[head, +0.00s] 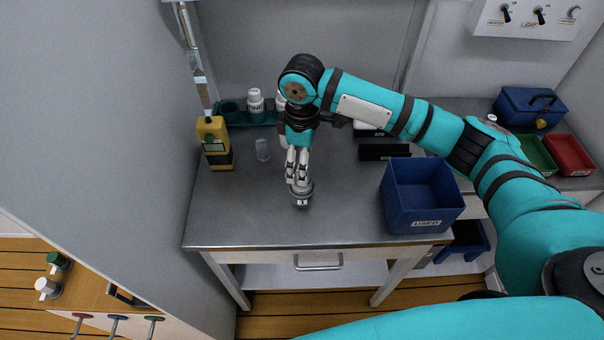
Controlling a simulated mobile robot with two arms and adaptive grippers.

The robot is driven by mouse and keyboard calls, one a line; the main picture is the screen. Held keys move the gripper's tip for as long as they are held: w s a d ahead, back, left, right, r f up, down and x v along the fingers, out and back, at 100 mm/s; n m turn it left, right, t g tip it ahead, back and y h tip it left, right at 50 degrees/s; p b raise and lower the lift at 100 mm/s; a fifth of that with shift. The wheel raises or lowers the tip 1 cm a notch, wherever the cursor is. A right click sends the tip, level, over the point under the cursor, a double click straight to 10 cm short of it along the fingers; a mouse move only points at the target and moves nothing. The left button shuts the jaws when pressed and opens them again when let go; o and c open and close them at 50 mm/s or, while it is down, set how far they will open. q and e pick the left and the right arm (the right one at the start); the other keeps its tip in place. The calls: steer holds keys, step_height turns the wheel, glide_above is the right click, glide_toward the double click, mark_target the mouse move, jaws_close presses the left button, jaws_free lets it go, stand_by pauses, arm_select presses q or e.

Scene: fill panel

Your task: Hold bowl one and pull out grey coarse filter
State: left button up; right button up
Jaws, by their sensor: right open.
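My right gripper (298,178) points down over the front middle of the grey bench top, with its jaws open. A small round grey metal piece (302,193) shows right below its fingertips. I cannot tell whether the fingers touch it, nor whether it is bowl one, the coarse filter or part of the gripper. A small clear cup (262,150) stands to the left of the gripper. No bowl or grey filter can be told for sure; the right arm hides part of the bench's back. My left gripper is not in view.
A yellow and black device (214,143) stands on the bench's left edge. A white bottle (256,106) stands in a green rack at the back. A blue bin labelled USED (421,196) stands front right. The bench (240,215) is clear at the front left.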

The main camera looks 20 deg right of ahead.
step_height(320, 180, down, 7)
steer(key=shift+f+p, duration=0.1)
steer(key=shift+p, duration=0.35)
steer(key=shift+c, duration=0.4)
